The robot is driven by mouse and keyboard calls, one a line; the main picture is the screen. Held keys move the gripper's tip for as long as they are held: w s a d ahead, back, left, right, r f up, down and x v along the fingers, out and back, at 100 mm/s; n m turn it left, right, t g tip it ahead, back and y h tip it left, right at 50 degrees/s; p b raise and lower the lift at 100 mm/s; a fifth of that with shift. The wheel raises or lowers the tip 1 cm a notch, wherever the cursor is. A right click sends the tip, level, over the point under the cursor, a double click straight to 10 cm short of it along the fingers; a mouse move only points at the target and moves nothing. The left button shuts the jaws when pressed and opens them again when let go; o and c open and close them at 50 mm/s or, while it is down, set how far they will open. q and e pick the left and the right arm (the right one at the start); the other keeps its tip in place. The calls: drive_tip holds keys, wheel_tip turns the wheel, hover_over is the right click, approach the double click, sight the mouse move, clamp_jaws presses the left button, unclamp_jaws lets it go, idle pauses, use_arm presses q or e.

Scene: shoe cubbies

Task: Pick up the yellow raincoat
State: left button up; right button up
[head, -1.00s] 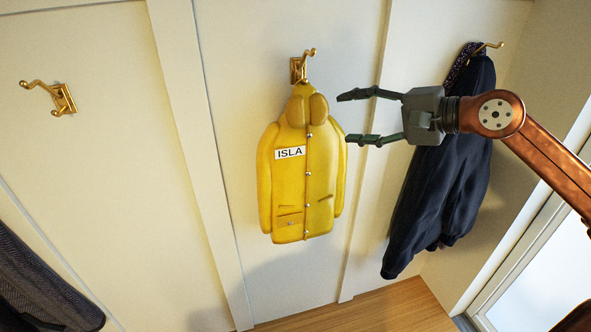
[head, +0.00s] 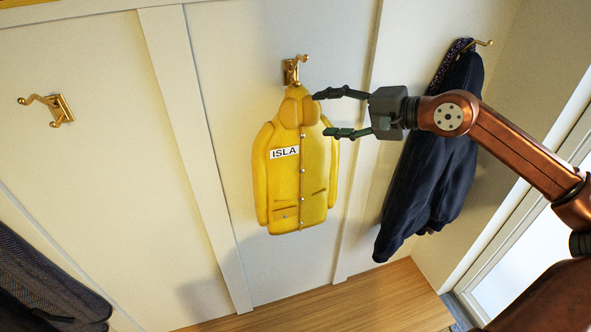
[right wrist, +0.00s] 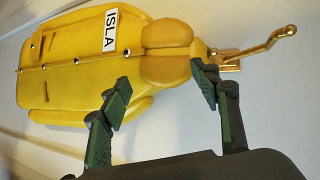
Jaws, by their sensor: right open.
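The yellow raincoat (head: 296,180), with a white label reading ISLA, hangs from a brass hook (head: 293,70) on the white panelled wall. My right gripper (head: 322,114) is open, its fingertips at the right side of the coat's hood and shoulder. In the right wrist view the raincoat (right wrist: 110,62) lies sideways in the picture. There the open right gripper (right wrist: 162,88) has one finger near the hood by the hook and the other near the coat's shoulder. I cannot tell whether the fingers touch the coat. My left gripper is not in view.
A dark navy coat (head: 432,170) hangs on a hook to the right, behind my right arm. An empty brass hook (head: 50,108) is at the left. A dark patterned garment (head: 45,285) shows at the lower left. A wooden surface (head: 340,303) lies below.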

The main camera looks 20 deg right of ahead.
sight(306, 113)
drive_tip(key=w+a+p, duration=0.1)
drive_tip(key=w+p, duration=0.1)
drive_tip(key=shift+w+a+p, duration=0.15)
drive_tip(key=shift+a+p, duration=0.25)
drive_tip(key=shift+w+a+f, duration=0.1)
drive_tip(key=shift+w+a, duration=0.1)
drive_tip(key=shift+w+a+f, duration=0.15)
drive_tip(key=shift+w+f, duration=0.2)
drive_tip(key=shift+f, duration=0.05)
drive_tip(key=c, duration=0.8)
clamp_jaws()
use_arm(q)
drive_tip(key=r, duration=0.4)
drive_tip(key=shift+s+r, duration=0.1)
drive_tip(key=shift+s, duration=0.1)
use_arm(e)
drive_tip(key=shift+r, duration=0.15)
